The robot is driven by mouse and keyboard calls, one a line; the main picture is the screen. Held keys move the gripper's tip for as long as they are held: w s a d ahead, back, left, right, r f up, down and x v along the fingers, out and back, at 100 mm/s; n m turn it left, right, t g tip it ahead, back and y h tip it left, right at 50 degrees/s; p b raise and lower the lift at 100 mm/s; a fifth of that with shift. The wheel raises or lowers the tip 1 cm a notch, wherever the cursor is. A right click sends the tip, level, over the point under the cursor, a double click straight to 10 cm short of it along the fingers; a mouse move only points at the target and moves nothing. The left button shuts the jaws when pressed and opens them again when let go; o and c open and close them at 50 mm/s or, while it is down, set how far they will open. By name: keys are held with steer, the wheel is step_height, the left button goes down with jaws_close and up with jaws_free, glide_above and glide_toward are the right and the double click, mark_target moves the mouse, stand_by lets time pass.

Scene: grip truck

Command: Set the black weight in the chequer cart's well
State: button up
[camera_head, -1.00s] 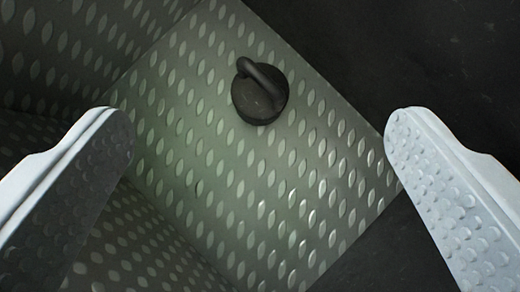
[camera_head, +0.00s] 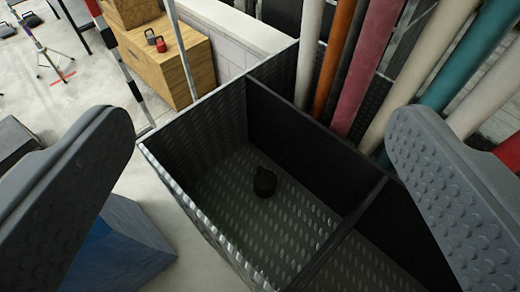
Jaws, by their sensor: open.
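The black weight (camera_head: 264,182), round with a loop handle, sits upright on the chequer-plate floor of one compartment of the chequer cart (camera_head: 196,208). Dark dividers separate this compartment from others behind it and to its right. My gripper (camera_head: 260,145) is open and empty, its two grey dimpled fingers wide apart at the left and right of the view. It is above and back from the cart, with the weight between the fingers in the picture but well clear of them.
Coloured rolls or poles (camera_head: 358,65) stand behind the cart at the right. A wooden crate (camera_head: 166,62) bears a dark weight and a red weight (camera_head: 161,46). A blue block (camera_head: 120,245) stands left of the cart. A thin stand (camera_head: 42,45) is at far left.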

steer(key=shift+t, duration=0.4)
steer(key=s+r, duration=0.1)
steer(key=s, duration=0.1)
steer(key=s+r, duration=0.2)
steer(key=shift+s+r, duration=0.1)
steer(key=shift+r, duration=0.1)
